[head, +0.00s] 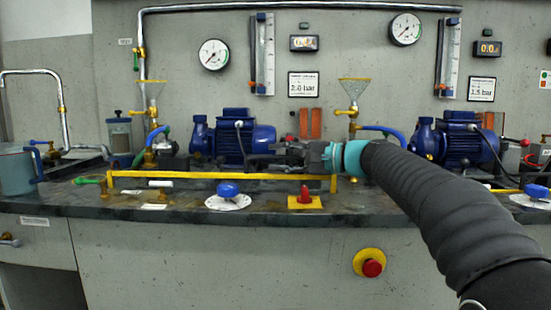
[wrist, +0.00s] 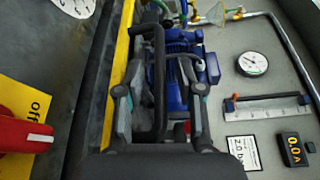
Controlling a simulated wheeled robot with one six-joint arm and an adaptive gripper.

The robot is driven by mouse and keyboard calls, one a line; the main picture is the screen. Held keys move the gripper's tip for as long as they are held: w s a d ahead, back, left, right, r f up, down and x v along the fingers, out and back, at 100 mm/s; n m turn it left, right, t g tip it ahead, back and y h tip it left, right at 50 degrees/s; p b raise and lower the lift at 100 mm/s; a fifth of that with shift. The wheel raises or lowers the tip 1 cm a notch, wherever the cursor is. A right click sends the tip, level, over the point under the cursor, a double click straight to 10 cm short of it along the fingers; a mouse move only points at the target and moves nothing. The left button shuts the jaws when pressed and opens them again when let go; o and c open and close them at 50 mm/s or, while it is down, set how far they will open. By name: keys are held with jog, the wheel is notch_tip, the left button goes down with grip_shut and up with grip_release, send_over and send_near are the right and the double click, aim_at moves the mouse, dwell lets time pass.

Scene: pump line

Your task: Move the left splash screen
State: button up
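The left splash screen shows as a yellow-edged frame (head: 220,175) along the bench front, before the left blue pump (head: 233,138). Its panel is clear or too faint to make out. In the wrist view its yellow edge (wrist: 121,50) runs down left of my gripper. A black bar-shaped handle (wrist: 160,75) lies between my fingers; how it joins the screen is not clear. My gripper (head: 285,155) reaches in from the right at the screen's right part. In the wrist view my gripper (wrist: 160,98) is open, with gaps between the fingers and the handle.
A blue valve knob (head: 228,190) and a red knob on a yellow plate (head: 304,198) stand before the screen. A second blue pump (head: 459,140) is at right. A funnel (head: 353,92) and gauges are behind. A jug (head: 15,170) stands at far left.

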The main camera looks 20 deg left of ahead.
jog(key=d, duration=1)
jog(key=shift+s+d+r, duration=0.3)
jog(key=shift+d+r, duration=0.1)
